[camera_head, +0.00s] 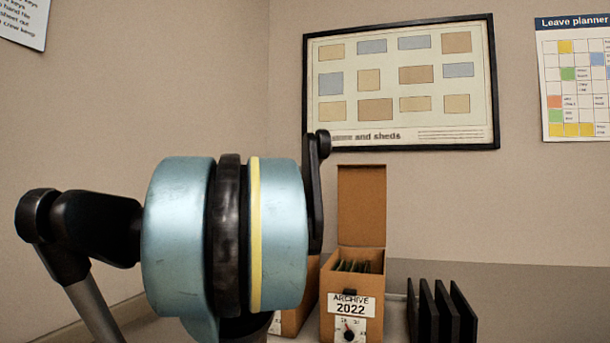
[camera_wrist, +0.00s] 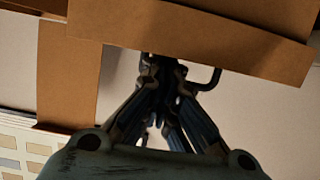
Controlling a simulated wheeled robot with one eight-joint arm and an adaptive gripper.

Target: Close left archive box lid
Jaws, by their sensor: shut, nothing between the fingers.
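The left archive box (camera_head: 290,318) shows only as a brown strip with a bit of white label in the head view. My arm hides the rest of it, including its lid. In the wrist view a wide brown cardboard panel (camera_wrist: 200,38), apparently that box's lid, crosses the top. My gripper (camera_wrist: 163,68) is shut and empty, its fingertips at the panel's lower edge in the picture. I cannot tell whether they touch it. In the head view my gripper is mostly hidden behind my wrist, with one dark finger linkage showing.
The right archive box (camera_head: 368,322), marked 2022, holds files, and its lid (camera_head: 362,205) stands upright. Another brown panel (camera_wrist: 68,75) shows at left in the wrist view. Black upright dividers (camera_head: 443,312) stand right of the boxes. A framed poster (camera_head: 400,85) hangs behind.

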